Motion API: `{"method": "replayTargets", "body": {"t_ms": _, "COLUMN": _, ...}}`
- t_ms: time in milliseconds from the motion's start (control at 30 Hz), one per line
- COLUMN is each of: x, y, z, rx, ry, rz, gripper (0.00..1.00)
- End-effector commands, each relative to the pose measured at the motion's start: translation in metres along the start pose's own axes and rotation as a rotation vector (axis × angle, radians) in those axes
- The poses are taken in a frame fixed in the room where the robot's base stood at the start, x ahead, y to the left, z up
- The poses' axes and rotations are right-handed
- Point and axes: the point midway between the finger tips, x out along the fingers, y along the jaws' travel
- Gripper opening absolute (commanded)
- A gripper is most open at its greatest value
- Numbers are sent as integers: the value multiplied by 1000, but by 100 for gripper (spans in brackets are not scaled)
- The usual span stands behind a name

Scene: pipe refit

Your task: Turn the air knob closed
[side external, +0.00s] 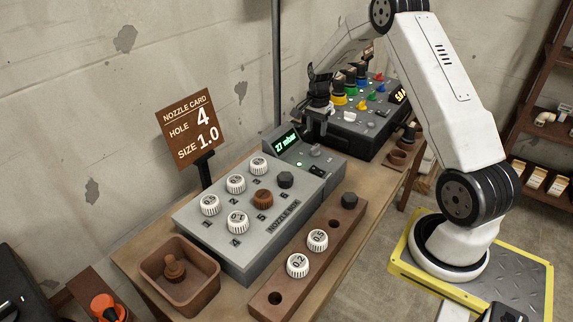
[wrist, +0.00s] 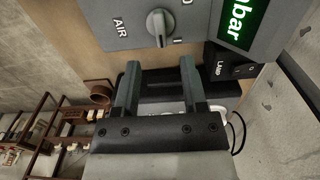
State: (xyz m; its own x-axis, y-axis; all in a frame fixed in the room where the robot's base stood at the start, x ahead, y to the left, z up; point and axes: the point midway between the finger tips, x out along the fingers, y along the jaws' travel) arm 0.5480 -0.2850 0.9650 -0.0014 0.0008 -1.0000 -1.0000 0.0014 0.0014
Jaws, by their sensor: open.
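The air knob (wrist: 158,27) is a small grey knob with a raised ridge, on the grey panel beside the word AIR in the wrist view. Its ridge runs roughly up and down in that picture. A mark like I and part of a round mark show to its right; I cannot tell which one it points at. In the side view my gripper (side external: 318,124) hangs just above the panel's back edge.
A green display (side external: 286,143) reads 27 mbar beside the knob, with a lamp switch (side external: 318,170) close by. White nozzles (side external: 236,184) stand on the box. A second dark box (side external: 350,130) with coloured knobs is behind. A wooden rack (side external: 270,283) lies in front.

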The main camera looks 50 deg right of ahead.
Motion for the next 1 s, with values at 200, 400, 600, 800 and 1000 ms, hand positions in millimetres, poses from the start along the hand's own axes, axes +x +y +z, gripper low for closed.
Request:
{"method": "replayTargets", "body": {"t_ms": 200, "x": 25, "y": 0, "z": 0, "rx": -1, "ry": 0, "rz": 1, "gripper": 54}}
{"method": "replayTargets", "body": {"t_ms": 400, "x": 49, "y": 0, "z": 0, "rx": -1, "ry": 0, "rz": 0, "gripper": 54}}
{"method": "replayTargets", "body": {"t_ms": 600, "x": 63, "y": 0, "z": 0, "rx": -1, "ry": 1, "rz": -1, "gripper": 54}}
{"method": "replayTargets", "body": {"t_ms": 800, "x": 66, "y": 0, "z": 0, "rx": -1, "ry": 1, "rz": -2, "gripper": 54}}
{"method": "replayTargets", "body": {"t_ms": 1000, "x": 66, "y": 0, "z": 0, "rx": -1, "ry": 1, "rz": -1, "gripper": 39}}
